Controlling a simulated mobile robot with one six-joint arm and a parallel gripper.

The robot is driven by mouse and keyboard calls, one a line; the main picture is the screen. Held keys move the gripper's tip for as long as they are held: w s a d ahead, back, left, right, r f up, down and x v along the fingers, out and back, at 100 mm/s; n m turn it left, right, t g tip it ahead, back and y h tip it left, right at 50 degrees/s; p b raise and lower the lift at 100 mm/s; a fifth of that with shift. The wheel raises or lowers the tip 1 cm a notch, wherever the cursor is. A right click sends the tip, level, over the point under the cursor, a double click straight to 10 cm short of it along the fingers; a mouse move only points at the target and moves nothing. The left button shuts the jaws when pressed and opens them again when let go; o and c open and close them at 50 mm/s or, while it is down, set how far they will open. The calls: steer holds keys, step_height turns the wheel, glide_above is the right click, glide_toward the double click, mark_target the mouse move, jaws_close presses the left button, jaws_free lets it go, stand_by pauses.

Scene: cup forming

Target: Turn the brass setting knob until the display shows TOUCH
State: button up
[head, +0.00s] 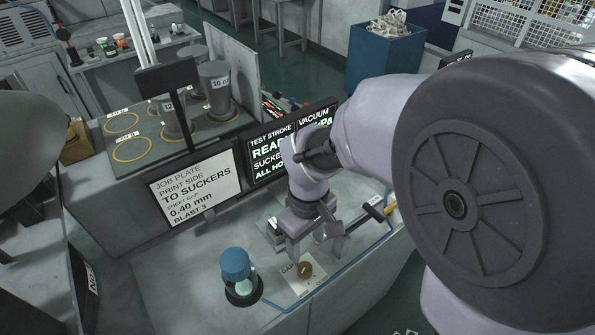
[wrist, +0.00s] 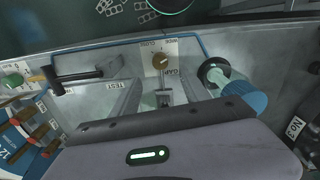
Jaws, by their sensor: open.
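The round brass knob (head: 305,270) sits on a pale plate marked GAP (head: 290,281) on the bench top. In the wrist view the knob (wrist: 160,61) is beyond my fingertips, between their lines, with CLOSE printed beside it. My gripper (head: 312,250) is open and empty just above the knob, apart from it; its fingers also show in the wrist view (wrist: 160,98). The black display (head: 268,155) shows TEST STROKE, a green line starting REA, and VACUUM; my arm hides part of it. I read no TOUCH on its visible part.
A white-faced sign (head: 195,186) reads sheet gap 0.40 mm. A blue-capped item (head: 236,264) stands in a dark ring left of the knob. A black-handled lever (wrist: 80,76) marked TEST is on the knob's other side. A blue tube (head: 330,270) runs along the front edge.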

mark_target(305, 267)
step_height(305, 267, down, 11)
steer(key=b, duration=0.3)
jaws_close()
